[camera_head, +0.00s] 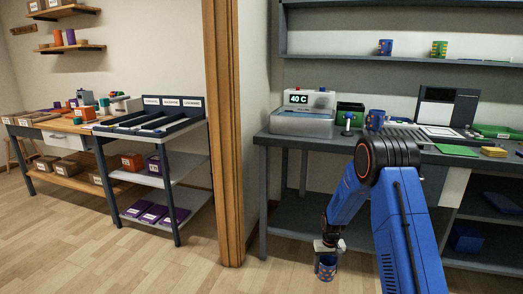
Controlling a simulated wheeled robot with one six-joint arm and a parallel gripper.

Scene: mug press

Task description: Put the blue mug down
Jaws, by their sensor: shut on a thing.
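The blue mug (327,270) has small orange marks and hangs low in front of the grey workbench, at the bottom middle of the head view. My gripper (325,253) is above it and shut on it near its rim. The fingertips are small here, and their exact contact with the mug is hard to make out. The mug looks upright, with the wooden floor behind it. I cannot tell how far it is above the floor.
Two mugs stand on the wall shelf (412,59). A wooden post (224,130) stands left.

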